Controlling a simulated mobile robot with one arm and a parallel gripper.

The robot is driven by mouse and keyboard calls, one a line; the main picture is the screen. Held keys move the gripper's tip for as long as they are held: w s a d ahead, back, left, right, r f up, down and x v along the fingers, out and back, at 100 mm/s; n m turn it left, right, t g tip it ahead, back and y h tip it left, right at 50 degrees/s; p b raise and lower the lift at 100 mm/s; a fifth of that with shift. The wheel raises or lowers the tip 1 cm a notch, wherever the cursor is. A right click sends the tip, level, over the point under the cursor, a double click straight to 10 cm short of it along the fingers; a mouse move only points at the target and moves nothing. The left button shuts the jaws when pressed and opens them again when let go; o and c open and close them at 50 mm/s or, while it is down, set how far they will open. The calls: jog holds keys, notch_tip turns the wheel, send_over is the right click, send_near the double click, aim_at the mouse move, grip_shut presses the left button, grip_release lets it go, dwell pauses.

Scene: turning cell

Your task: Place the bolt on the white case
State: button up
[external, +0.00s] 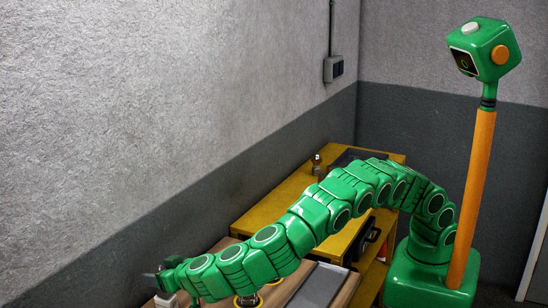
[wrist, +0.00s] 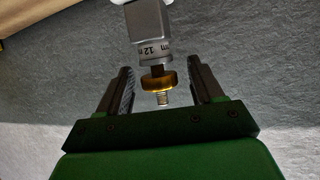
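My gripper (wrist: 160,85) is open in the wrist view, its two dark fingers apart. Between them is a brass-coloured collar (wrist: 158,81) with a short threaded end, and a narrow gap shows on each side. It joins a grey metal body (wrist: 151,32) marked "12". I cannot tell whether this is the bolt. A white piece (wrist: 128,2) shows at the top edge. In the external view my gripper (external: 156,281) is at the lower left, above a small white object (external: 165,299), perhaps the white case. No separate bolt can be made out.
A yellow cabinet (external: 283,206) stands along the wall with a small metal item (external: 316,164) and a black tray (external: 347,157) on top. A grey tray (external: 316,286) lies on the wooden bench. My arm hides part of the bench. The wall is close behind.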

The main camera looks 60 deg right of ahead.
jog(key=shift+r, duration=0.1)
jog(key=shift+s+r, duration=0.15)
jog(key=shift+s, duration=0.1)
jog(key=v, duration=1.1)
jog(key=shift+s, duration=0.2)
jog(key=shift+a+r, duration=0.1)
